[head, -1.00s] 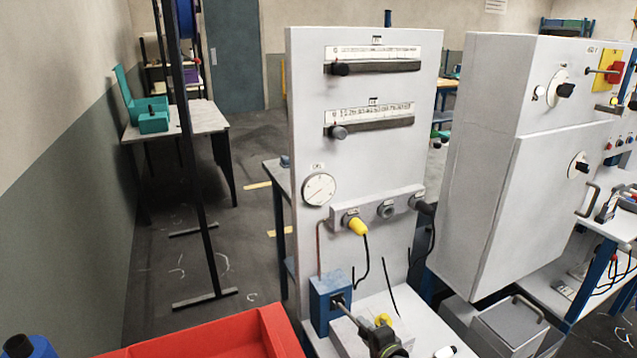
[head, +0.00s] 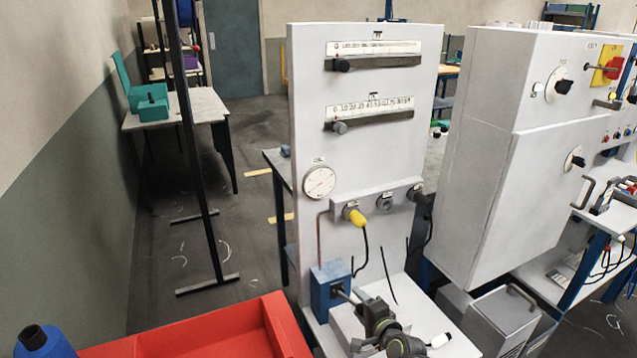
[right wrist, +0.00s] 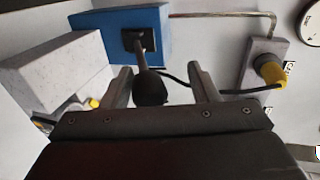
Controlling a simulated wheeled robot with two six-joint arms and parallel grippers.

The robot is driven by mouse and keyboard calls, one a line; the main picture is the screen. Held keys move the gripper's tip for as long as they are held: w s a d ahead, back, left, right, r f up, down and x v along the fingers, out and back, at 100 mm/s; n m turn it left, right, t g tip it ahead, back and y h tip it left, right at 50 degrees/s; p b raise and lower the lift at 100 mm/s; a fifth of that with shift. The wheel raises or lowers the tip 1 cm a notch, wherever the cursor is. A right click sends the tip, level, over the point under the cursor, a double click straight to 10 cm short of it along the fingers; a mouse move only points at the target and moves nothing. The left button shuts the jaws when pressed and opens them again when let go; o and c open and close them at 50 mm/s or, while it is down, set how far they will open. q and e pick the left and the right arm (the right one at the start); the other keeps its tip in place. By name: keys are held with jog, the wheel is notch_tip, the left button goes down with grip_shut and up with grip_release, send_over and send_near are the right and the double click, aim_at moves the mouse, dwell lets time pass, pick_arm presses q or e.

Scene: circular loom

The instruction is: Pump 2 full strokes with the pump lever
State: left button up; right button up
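The pump is a blue box (head: 328,287) at the foot of the white panel. Its lever (head: 346,296) sticks out toward me and to the right. My right gripper (head: 374,314) is at the lever's outer end, which it hides in the head view. In the right wrist view the pump box (right wrist: 122,36) is at the top, and the lever's black knob (right wrist: 150,88) is between my two spread fingers (right wrist: 163,85). The knob is nearer the left finger, with a clear gap to the right finger. My left gripper is not in view.
The white panel (head: 375,150) carries two slider scales, a round gauge (head: 320,182) and a yellow plug (head: 355,217) with a dark cable. A white block (right wrist: 50,75) lies beside the pump. A red bin (head: 200,335) is at front left, a grey cabinet (head: 490,200) at right.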

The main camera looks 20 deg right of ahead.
jog(key=shift+s+d+f, duration=0.1)
jog(key=shift+s, duration=0.05)
jog(key=p+v, duration=0.2)
jog(key=v, duration=0.5)
jog(key=shift+s+p, duration=0.4)
jog(key=shift+s, duration=0.05)
jog(key=shift+d, duration=0.1)
